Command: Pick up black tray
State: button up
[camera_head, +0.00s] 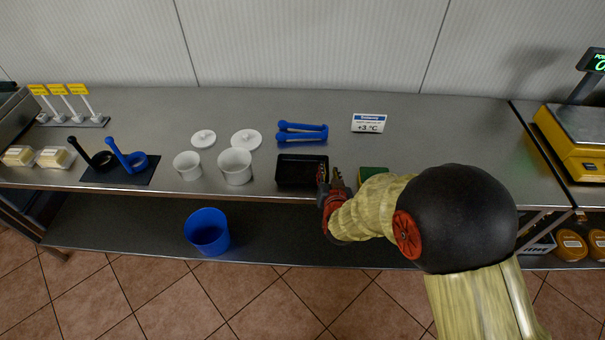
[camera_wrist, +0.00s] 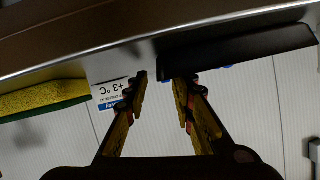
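The black tray (camera_head: 302,171) is a shallow rectangular tray, empty, lying on the steel counter near its front edge. My gripper (camera_head: 330,177) is at the tray's right end in the head view, and whether it touches the tray I cannot tell. In the wrist view the tray (camera_wrist: 240,48) shows edge-on as a dark shape at the upper right. My gripper (camera_wrist: 160,78) is open there, with a clear gap between its fingers. The tray's near corner lies by the right-hand finger, and nothing is held.
A yellow-green sponge (camera_head: 371,174) lies just right of my gripper, partly hidden by my arm. White tubs (camera_head: 235,167) stand left of the tray. Blue tongs (camera_head: 302,132) and a price sign (camera_head: 369,123) lie behind. A blue bucket (camera_head: 207,232) stands on the lower shelf.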

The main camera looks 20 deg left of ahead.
jog(key=shift+w+a+f, duration=0.1)
jog(key=shift+w+f, duration=0.05)
jog(key=shift+w, duration=0.25)
jog(key=shift+c, duration=0.5)
grip_shut()
jog(key=shift+s, duration=0.1)
